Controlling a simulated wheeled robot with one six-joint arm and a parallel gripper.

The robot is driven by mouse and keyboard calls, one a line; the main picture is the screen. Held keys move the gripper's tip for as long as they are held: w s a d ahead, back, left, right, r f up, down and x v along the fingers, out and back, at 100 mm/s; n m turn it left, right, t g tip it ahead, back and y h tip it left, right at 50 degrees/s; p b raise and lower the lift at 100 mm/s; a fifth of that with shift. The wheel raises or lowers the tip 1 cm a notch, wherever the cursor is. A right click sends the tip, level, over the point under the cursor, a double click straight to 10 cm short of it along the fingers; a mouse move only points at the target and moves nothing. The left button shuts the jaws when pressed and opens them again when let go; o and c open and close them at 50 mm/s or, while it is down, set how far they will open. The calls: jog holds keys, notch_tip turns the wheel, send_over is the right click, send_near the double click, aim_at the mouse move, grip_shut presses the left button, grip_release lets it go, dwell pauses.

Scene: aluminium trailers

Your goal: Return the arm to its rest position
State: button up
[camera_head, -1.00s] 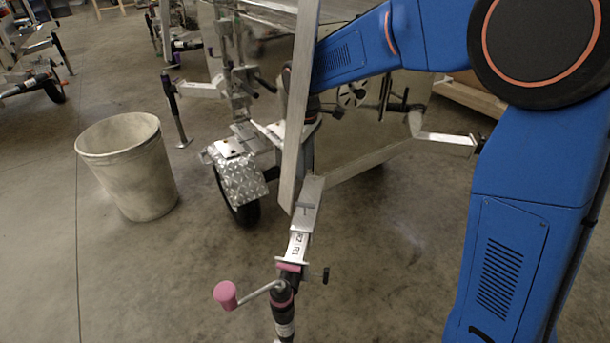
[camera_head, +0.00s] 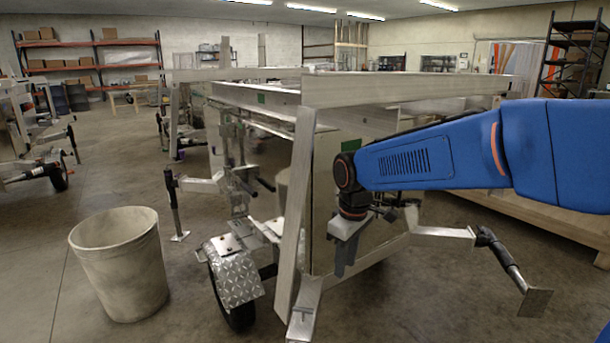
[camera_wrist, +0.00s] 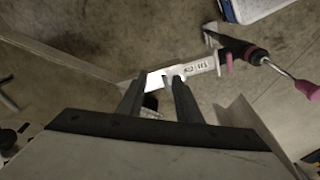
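My blue arm reaches in from the right in the head view, with its forearm roughly level. My gripper (camera_head: 343,268) hangs below the wrist with its fingers pointing down. It is just right of the slanted aluminium post (camera_head: 296,215) of the nearest trailer and in front of the trailer's side. In the wrist view my gripper (camera_wrist: 158,82) shows two dark fingers apart, with nothing held between them. Beyond the fingertips lies a bright metal bar (camera_wrist: 190,69) with a printed label. The gap between my gripper and the trailer cannot be told exactly.
The trailer's top rail (camera_head: 400,88) runs behind my forearm. A jack leg (camera_head: 503,262) sticks out at the right. A pale bin (camera_head: 120,275) stands on the floor at left, beside a treadplate fender (camera_head: 234,272). Open concrete floor lies at far left.

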jog(key=s+d+m+t, duration=0.1)
jog(key=s+d+m, duration=0.4)
jog(key=s+d, duration=0.4)
jog(key=s+d+m+t, duration=0.2)
jog(key=s+d+m, duration=0.3)
jog(key=s+d, duration=0.5)
jog(key=s, duration=0.5)
jog(key=shift+s+f+t, duration=0.25)
jog(key=shift+t, duration=0.05)
jog(key=shift+a, duration=0.15)
